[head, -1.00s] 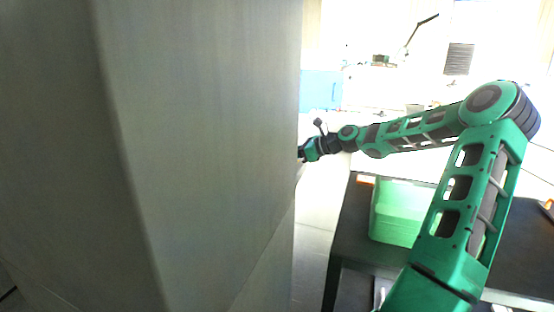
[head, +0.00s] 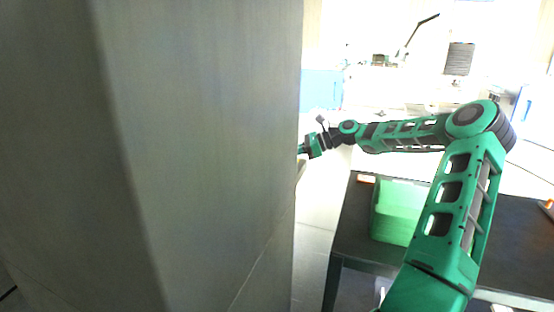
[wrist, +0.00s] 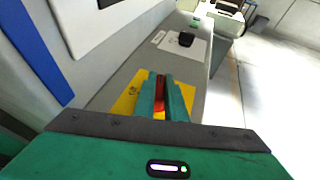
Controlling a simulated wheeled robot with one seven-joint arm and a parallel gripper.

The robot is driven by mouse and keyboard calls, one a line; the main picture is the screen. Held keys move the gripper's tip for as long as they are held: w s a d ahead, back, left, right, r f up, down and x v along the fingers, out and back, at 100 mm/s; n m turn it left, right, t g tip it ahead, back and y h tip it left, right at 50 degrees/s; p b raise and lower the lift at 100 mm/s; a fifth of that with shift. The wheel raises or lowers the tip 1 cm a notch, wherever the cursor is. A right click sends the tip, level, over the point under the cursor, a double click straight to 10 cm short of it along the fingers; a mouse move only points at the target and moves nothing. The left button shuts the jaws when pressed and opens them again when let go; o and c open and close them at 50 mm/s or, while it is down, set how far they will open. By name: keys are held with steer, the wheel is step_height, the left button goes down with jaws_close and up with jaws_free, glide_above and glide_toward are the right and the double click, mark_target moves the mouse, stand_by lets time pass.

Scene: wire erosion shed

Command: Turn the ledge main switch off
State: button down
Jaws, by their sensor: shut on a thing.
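In the wrist view, a red switch handle (wrist: 160,104) stands on a yellow plate (wrist: 124,103) with dark lettering, set on a grey ledge (wrist: 119,80). My gripper (wrist: 162,90) is shut on the red handle, with one teal finger on each side of it. The fingers hide most of the handle and part of the plate. In the head view, my gripper (head: 303,149) is at the edge of a large grey panel, which hides its tips and the switch.
The grey panel (head: 200,150) fills the left of the head view. A dark table (head: 358,215) with a green bin (head: 400,210) stands below my arm. Further along the ledge, a black knob (wrist: 186,39) sits on a white plate (wrist: 172,52).

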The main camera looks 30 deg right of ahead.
steer(key=n+g+y, duration=0.1)
steer(key=n+g, duration=0.1)
steer(key=n+g+y, duration=0.1)
steer(key=n+g, duration=0.2)
steer(key=shift+w+r+g+y, duration=0.1)
steer(key=shift+w+g+y, duration=0.05)
steer(key=shift+g+y, duration=0.15)
steer(key=shift+n+g, duration=2.5)
steer(key=shift+g, duration=0.2)
steer(key=shift+d, duration=0.1)
steer(key=c, duration=1.8)
jaws_free()
